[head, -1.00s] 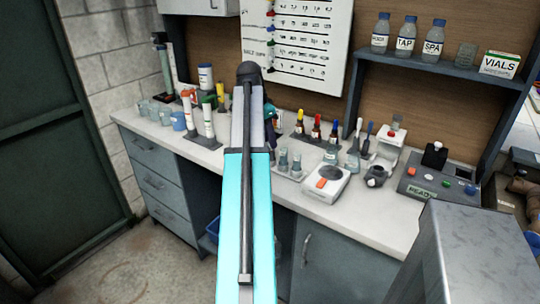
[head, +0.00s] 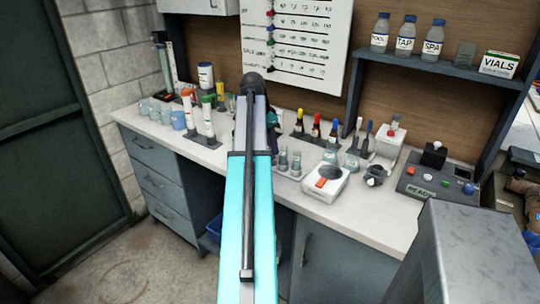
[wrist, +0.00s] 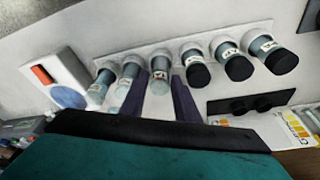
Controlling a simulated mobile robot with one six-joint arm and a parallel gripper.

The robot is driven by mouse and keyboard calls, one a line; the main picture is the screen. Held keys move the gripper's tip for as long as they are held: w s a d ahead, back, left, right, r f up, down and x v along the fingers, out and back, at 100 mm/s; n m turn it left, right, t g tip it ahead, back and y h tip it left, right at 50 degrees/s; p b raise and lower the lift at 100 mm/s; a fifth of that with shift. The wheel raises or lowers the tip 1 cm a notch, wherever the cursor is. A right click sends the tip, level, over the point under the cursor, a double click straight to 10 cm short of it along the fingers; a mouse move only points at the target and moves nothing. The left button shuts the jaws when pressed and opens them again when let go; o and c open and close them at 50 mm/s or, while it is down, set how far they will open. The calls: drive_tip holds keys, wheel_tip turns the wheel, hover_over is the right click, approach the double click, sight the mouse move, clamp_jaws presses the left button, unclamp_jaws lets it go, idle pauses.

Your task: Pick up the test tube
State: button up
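Several glass tubes with pale labels stand in a row on a white rack (wrist: 215,38) in the wrist view. The two left ones (wrist: 103,88) look clear, and the right ones have dark ends (wrist: 239,68). My gripper (wrist: 159,78) is open, its two dark fingers pointing at the row. One labelled tube (wrist: 160,62) sits between or just beyond the fingertips; I cannot tell whether they touch it. In the head view two of these small tubes (head: 296,161) show right of my arm, which hides the rest of the row and most of the gripper.
A white device with an orange switch (head: 326,181) stands right of the rack. Dropper bottles (head: 315,131), a grey READY box (head: 436,182) and white-and-coloured tubes (head: 208,116) stand along the white counter. A black holder (wrist: 250,102) and a colour chart (wrist: 295,125) lie near the gripper.

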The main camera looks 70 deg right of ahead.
clamp_jaws()
drive_tip(key=shift+r, duration=0.15)
drive_tip(key=w+a+r+b, duration=0.1)
drive_tip(key=w+a+r, duration=0.1)
drive_tip(key=a, duration=0.5)
drive_tip(key=w+a+r+b, duration=0.2)
drive_tip(key=w+a, duration=0.3)
drive_tip(key=a, duration=0.2)
drive_tip(key=shift+w+r, duration=0.25)
drive_tip(key=shift+r, duration=0.1)
idle(0.5)
drive_tip(key=shift+r+p, duration=2.1)
drive_tip(key=shift+r, duration=0.4)
